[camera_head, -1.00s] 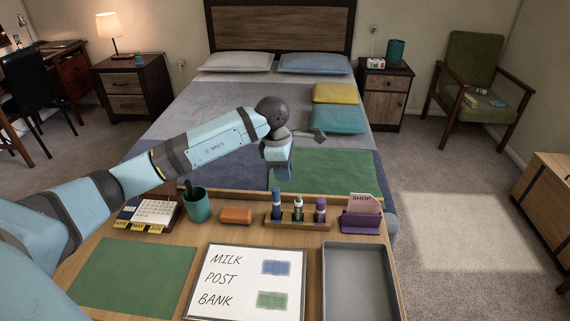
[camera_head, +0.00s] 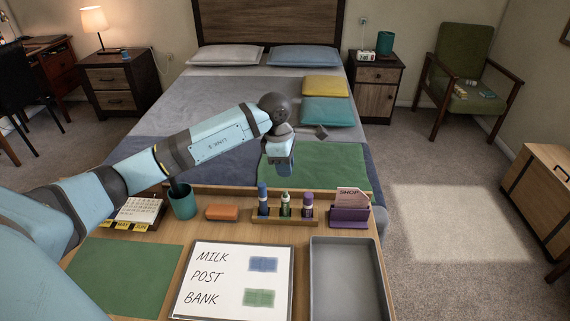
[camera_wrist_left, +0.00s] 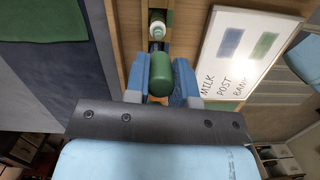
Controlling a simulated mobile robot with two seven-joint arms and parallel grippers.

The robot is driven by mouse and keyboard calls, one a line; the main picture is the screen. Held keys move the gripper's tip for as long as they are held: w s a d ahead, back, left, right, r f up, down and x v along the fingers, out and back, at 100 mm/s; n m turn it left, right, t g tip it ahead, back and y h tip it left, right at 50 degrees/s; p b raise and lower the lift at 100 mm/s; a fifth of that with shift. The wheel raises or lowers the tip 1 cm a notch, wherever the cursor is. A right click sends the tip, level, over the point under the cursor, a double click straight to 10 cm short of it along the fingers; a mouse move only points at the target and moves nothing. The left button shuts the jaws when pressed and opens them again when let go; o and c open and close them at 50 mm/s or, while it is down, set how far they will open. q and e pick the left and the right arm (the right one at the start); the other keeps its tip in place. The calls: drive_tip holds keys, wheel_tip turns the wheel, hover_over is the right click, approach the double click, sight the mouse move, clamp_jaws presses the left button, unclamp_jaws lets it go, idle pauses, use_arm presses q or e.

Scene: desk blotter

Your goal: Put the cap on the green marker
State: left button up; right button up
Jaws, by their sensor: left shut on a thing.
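The green marker (camera_head: 285,204) stands upright in the middle of the wooden rack, with a blue marker (camera_head: 263,198) to its left and a purple marker (camera_head: 308,205) to its right. Its pale upper end shows at the top of the left wrist view (camera_wrist_left: 157,20). My left gripper (camera_head: 284,169) is above and behind the rack, pointing down. In the left wrist view its blue fingers are shut on the green cap (camera_wrist_left: 160,75), which is apart from the marker. In the head view the fingers hide the cap. My right gripper is not in view.
The wooden rack (camera_head: 285,221) stands at the desk's back edge. An orange block (camera_head: 222,212) and a teal cup (camera_head: 183,203) are to its left, a purple card holder (camera_head: 349,216) to its right. A whiteboard (camera_head: 215,285) and an empty grey tray (camera_head: 345,280) lie in front.

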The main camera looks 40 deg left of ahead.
sight(286, 191)
use_arm(q)
wheel_tip(286, 191, down, 3)
drive_tip(key=shift+f+b, duration=0.1)
drive_tip(key=shift+b, duration=0.75)
drive_tip(key=shift+f+b, duration=0.45)
drive_tip(key=shift+f, duration=0.2)
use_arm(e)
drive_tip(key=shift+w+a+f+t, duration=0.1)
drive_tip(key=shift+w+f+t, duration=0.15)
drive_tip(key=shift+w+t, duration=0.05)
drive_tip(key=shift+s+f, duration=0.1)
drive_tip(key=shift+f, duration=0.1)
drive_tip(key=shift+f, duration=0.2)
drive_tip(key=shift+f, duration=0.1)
use_arm(q)
drive_tip(key=shift+f+b, duration=1.35)
drive_tip(key=shift+f, duration=0.25)
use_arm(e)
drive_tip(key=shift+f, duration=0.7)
